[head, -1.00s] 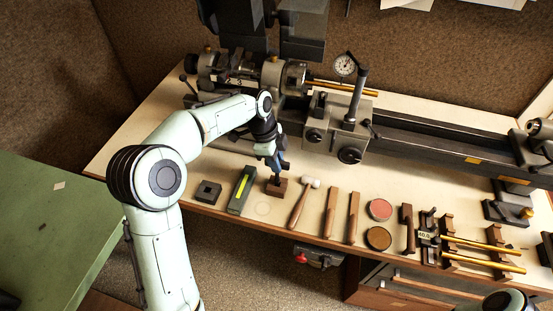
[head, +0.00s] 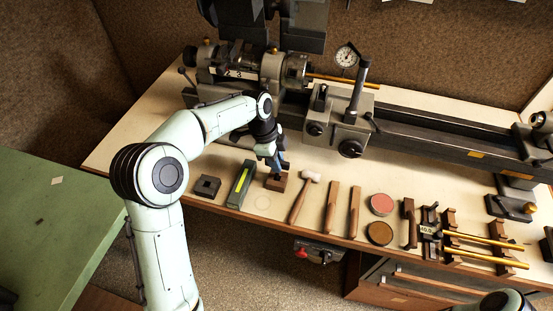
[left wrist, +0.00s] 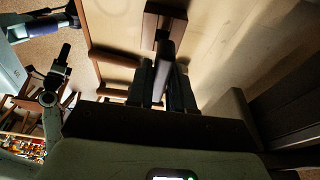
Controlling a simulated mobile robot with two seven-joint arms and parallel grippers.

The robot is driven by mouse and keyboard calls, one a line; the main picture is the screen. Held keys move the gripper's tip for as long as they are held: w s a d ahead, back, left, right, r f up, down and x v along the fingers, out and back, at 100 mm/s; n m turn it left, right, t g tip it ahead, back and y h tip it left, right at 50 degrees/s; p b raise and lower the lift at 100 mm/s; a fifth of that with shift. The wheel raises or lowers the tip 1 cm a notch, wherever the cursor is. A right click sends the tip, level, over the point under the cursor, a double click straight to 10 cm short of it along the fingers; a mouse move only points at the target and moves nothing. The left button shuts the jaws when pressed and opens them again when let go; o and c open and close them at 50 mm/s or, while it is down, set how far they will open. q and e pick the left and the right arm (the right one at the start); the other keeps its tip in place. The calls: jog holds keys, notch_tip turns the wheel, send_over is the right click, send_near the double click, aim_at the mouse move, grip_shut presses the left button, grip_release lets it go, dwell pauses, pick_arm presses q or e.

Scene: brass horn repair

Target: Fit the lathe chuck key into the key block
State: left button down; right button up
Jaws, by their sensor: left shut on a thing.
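My left gripper (head: 276,163) points down over the small brown block (head: 276,183), which I take as the key block, near the bench's front edge. It is shut on the dark lathe chuck key, which shows in the left wrist view as a dark bar (left wrist: 166,48) between the fingers. The brown block also shows there (left wrist: 163,12), beyond the key. In the head view the key's lower end meets the block's top in the picture; I cannot tell whether it is in the hole. My right gripper is not in view.
A dark square block (head: 207,187) and a green box (head: 240,184) lie left of the brown block. A mallet (head: 305,195) and wooden bars lie right. The lathe (head: 430,132) stands behind. Brass rods (head: 485,242) rest on stands at right.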

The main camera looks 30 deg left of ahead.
pick_arm(q)
jog(key=shift+f, duration=0.3)
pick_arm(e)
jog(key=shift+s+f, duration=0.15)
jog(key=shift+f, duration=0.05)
pick_arm(q)
jog(key=c, duration=0.9)
grip_release()
jog(key=shift+r, duration=0.1)
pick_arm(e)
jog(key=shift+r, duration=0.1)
pick_arm(q)
jog(key=p+v, duration=0.1)
jog(key=v, duration=1.2)
jog(key=shift+r+p, duration=0.15)
jog(key=shift+p, duration=0.2)
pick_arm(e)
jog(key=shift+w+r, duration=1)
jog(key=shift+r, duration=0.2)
